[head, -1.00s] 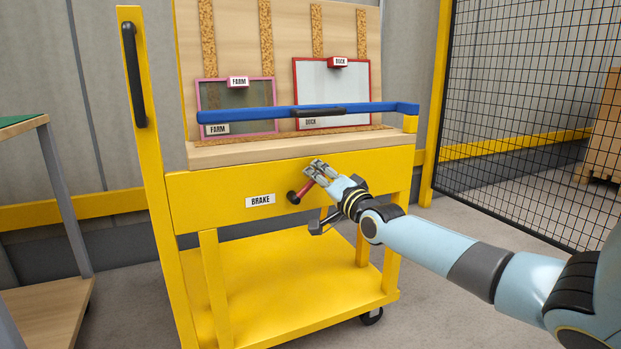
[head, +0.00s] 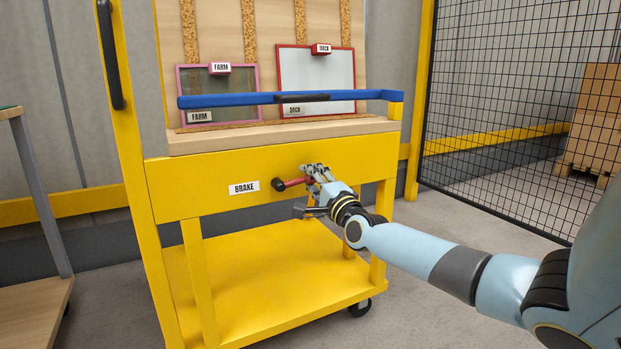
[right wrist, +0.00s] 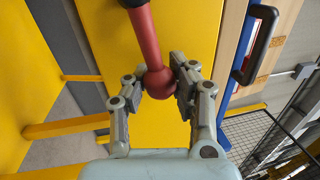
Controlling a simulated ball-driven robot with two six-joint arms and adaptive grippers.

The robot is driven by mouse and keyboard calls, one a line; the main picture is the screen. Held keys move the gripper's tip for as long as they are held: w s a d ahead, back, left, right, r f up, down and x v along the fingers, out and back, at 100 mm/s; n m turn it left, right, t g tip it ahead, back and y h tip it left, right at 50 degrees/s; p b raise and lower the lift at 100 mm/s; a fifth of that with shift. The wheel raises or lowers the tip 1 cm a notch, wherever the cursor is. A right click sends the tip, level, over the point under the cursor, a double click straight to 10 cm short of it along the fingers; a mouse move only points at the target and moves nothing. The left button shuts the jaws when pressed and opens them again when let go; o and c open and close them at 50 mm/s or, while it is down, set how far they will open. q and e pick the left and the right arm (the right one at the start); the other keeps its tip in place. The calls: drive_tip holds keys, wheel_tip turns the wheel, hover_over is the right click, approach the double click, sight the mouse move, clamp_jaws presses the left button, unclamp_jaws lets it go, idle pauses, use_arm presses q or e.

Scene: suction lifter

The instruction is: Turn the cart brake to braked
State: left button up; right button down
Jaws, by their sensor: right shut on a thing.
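The yellow cart (head: 350,160) stands in front of me, with a white BRAKE label (head: 244,187) on its front panel. Right of the label is the brake lever (head: 294,182), red on a dark round pivot. It points right and slightly up in the head view. My right gripper (head: 316,174) is shut on the lever's outer end and covers it there. In the right wrist view, the lever's red ball knob (right wrist: 160,82) sits between the two fingers (right wrist: 155,92). My left gripper is not in view.
A blue bar (head: 230,98) with a dark grip crosses the cart above the panel. Behind it stand a pink-framed FARM panel (head: 222,84) and a red-framed panel (head: 342,75). A mesh fence (head: 490,90) is at right, a table (head: 40,190) at left.

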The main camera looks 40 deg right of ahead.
drive_tip(key=shift+s+f, duration=0.1)
drive_tip(key=shift+f, duration=0.25)
drive_tip(key=c, duration=1)
unclamp_jaws()
drive_tip(key=shift+s+r, duration=0.1)
drive_tip(key=shift+c, duration=0.2)
drive_tip(key=shift+o, duration=0.2)
drive_tip(key=shift+r, duration=0.1)
drive_tip(key=v, duration=1.2)
